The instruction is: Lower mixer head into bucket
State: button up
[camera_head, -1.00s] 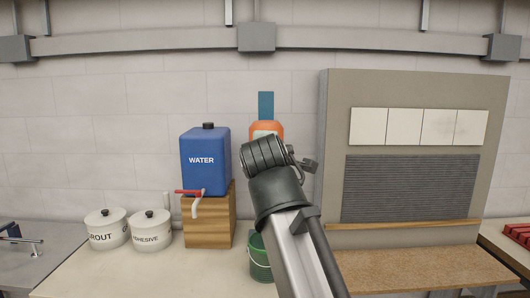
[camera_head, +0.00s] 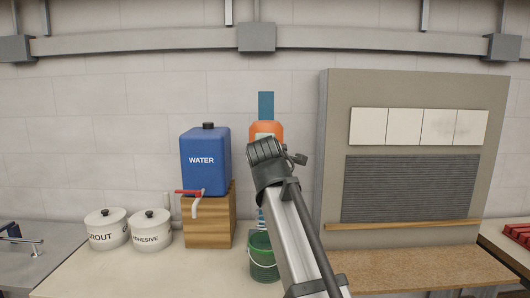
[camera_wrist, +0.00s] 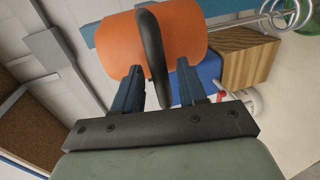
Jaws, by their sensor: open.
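The orange mixer head (camera_head: 266,129) stands in front of a blue upright post (camera_head: 266,105) at the back of the counter. Its lower part is hidden behind my arm in the head view. A bit of the whisk shows above the green bucket (camera_head: 263,262), left of my arm. In the wrist view, the orange head (camera_wrist: 185,38) fills the top middle, with its black curved handle (camera_wrist: 152,50) in front. My gripper (camera_wrist: 158,72) is open, one finger on each side of the handle; contact cannot be told. The metal whisk (camera_wrist: 285,14) shows at the top right, with green bucket (camera_wrist: 316,18) beyond.
A blue water container (camera_head: 205,165) with a red-handled tap stands on a wooden block (camera_head: 208,222) left of the bucket. Two white lidded pots (camera_head: 106,229) stand farther left. A tile panel (camera_head: 335,150) rises close on the right.

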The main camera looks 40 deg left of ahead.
jog(key=shift+w+a+f, duration=0.15)
jog(key=shift+w+a, duration=0.3)
grip_shut()
dwell(0.5)
